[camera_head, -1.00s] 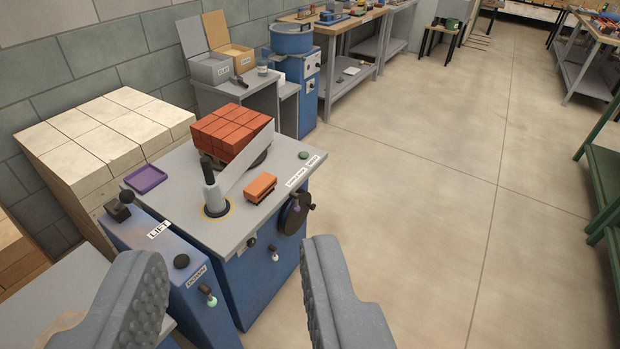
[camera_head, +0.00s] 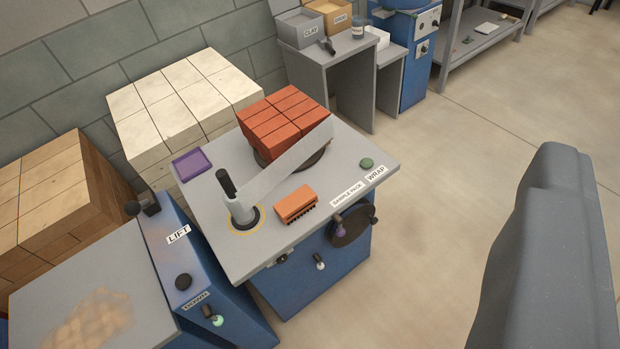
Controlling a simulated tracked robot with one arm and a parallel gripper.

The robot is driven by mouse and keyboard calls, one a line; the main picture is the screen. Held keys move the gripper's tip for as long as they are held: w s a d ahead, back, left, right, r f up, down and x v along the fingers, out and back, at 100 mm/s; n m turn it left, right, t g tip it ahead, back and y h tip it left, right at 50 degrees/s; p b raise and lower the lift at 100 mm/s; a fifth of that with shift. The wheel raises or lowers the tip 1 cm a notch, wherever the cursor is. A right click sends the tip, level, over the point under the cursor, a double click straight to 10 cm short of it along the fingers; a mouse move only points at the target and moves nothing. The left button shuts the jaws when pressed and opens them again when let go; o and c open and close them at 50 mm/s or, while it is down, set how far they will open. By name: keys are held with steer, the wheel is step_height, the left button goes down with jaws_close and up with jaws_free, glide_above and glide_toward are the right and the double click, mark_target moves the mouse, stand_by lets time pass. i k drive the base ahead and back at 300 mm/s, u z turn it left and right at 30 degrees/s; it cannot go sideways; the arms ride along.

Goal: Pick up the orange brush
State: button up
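The orange brush (camera_head: 295,202), a small block with dark bristles below, lies on the grey top of a blue wrapping machine (camera_head: 300,236). It sits near the front edge, to the right of the upright roller post (camera_head: 241,212) and apart from it. Only one grey finger of my gripper (camera_head: 548,250) shows, large at the right edge. The other finger is out of frame. The gripper is open, in the foreground and well short of the brush, with nothing seen in it.
A purple tray (camera_head: 191,165) lies at left, a green button (camera_head: 366,163) at right. The blue lift (camera_head: 196,268) stands at front left; pale blocks (camera_head: 175,112) are stacked behind. Floor at right is clear.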

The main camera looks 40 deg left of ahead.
mark_target(300, 200)
steer(key=u, duration=0.4)
steer(key=i, duration=0.85)
steer(key=u, duration=0.7)
